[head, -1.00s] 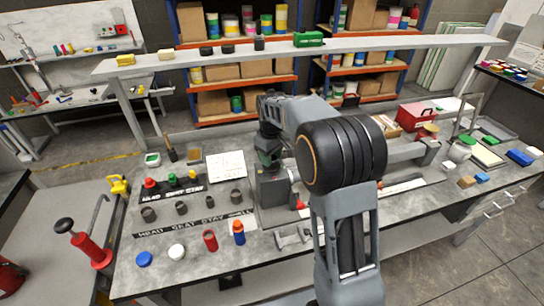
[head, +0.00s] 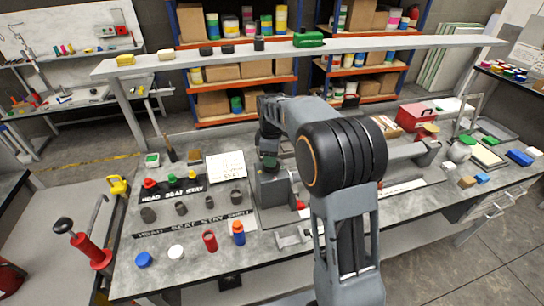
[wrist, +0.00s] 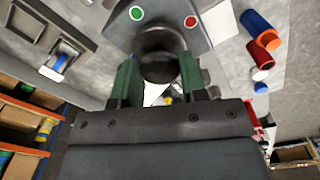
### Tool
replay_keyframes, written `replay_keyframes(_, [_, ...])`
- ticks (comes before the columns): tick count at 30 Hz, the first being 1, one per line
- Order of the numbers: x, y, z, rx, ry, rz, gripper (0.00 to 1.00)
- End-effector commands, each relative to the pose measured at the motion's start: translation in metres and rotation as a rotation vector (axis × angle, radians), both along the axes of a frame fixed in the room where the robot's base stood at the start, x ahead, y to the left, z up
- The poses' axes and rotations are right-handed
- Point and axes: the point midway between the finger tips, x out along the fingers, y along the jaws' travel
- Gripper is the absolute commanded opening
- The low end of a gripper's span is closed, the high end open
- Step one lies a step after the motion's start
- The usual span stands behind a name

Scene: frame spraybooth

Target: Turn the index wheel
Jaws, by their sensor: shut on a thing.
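A dark round wheel-like knob (wrist: 160,62) shows in the wrist view, between the green pads of my gripper (wrist: 160,78). My gripper is shut on it, with one pad on each side. The knob stands at the edge of a grey housing (wrist: 172,12) that bears a green button and a red button. In the head view the same grey housing (head: 272,190) stands on the bench, below my wrist. Marks on the knob are too small or hidden to read.
Small knobs and a label strip lie left of the housing, with a white sheet (head: 227,166) behind them. A red cylinder (head: 210,241) and a blue-and-orange bottle (head: 238,232) stand near the front edge. A red toolbox (head: 416,116) is at the back right.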

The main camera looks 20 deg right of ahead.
Motion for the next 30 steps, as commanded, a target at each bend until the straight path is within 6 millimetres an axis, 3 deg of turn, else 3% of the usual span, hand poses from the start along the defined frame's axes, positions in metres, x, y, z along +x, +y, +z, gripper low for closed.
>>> replay_keyframes(14, [0.0008, 0.0004, 0.0013, 0.001, -0.004, 0.01, 0.16])
replay_keyframes(15, [0.0007, 0.0003, 0.0013, 0.001, -0.004, 0.01, 0.44])
replay_keyframes(21, [0.0004, 0.0001, 0.0007, 0.0, -0.002, 0.009, 0.63])
replay_keyframes(30, [0.0003, -0.0001, 0.0018, 0.0, -0.001, 0.009, 0.65])
